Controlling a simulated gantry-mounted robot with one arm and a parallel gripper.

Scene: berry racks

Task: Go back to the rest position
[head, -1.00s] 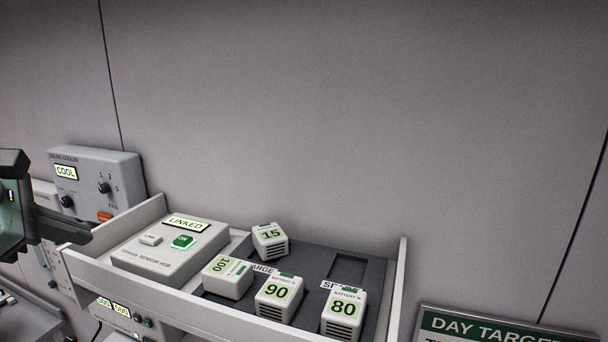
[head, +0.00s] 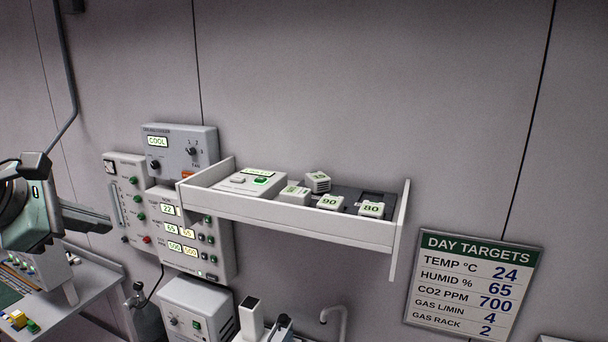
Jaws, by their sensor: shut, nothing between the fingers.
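My gripper (head: 88,218) shows at the left edge in the head view, its dark fingers pointing right. They are shut with nothing between them, apart from the wall shelf (head: 290,213) and to its left, in front of the wall panels. The shelf holds a sensor hub (head: 238,188) with a lit green button, and several white battery blocks. One block (head: 317,181) sits tilted at the back. The block marked 90 (head: 330,203) and the block marked 80 (head: 371,209) are near the front edge, with another block (head: 295,195) to their left.
Control panels (head: 195,250) and a cooler box (head: 178,150) are on the wall left of the shelf. A bench (head: 85,290) is at lower left, a white machine (head: 198,308) below the panels. A day targets board (head: 474,285) hangs at right. The upper wall is clear.

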